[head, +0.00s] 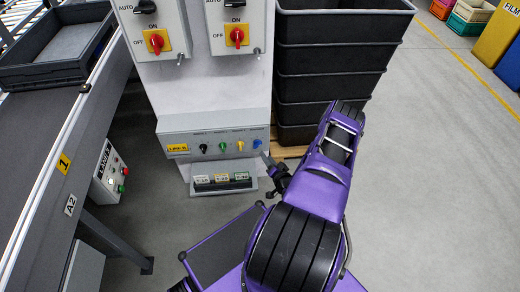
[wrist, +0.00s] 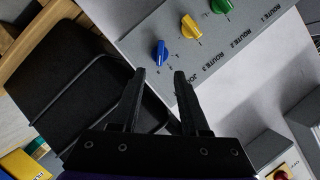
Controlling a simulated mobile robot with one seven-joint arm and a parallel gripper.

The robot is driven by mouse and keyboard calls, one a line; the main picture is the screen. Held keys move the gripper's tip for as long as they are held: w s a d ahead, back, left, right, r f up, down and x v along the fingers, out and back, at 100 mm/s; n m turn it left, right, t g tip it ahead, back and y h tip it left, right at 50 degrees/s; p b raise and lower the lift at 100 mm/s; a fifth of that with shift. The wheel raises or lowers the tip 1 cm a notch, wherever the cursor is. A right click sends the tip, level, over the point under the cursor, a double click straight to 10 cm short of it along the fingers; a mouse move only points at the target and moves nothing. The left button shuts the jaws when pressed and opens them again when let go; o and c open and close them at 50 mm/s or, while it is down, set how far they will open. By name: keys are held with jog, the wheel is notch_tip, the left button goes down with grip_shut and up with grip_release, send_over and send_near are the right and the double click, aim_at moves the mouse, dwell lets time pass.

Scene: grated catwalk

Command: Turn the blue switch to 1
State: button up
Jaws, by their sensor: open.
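The blue switch (head: 257,143) is the rightmost of a row of rotary knobs on the grey control panel (head: 187,137). In the wrist view the blue switch (wrist: 161,52) shows just beyond my fingertips, upright in the picture, with tiny marks beside it that I cannot read. My gripper (head: 267,160) is close to the panel's right end, just below and right of the blue switch. In the wrist view my gripper (wrist: 160,73) is open and empty, its fingertips either side of the line to the knob. The knob appears beyond the fingers, not between them.
The yellow knob (wrist: 189,27) and green knob (wrist: 220,5) sit beside the blue one; a black knob (head: 203,148) is farther left. Stacked black bins (head: 335,60) stand right of the cabinet. A conveyor (head: 50,130) runs along the left. Floor to the right is clear.

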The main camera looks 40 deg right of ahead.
aim_at(259, 146)
jog(key=b+x, duration=0.1)
jog(key=x, duration=0.7)
jog(key=shift+w, duration=0.2)
grip_shut()
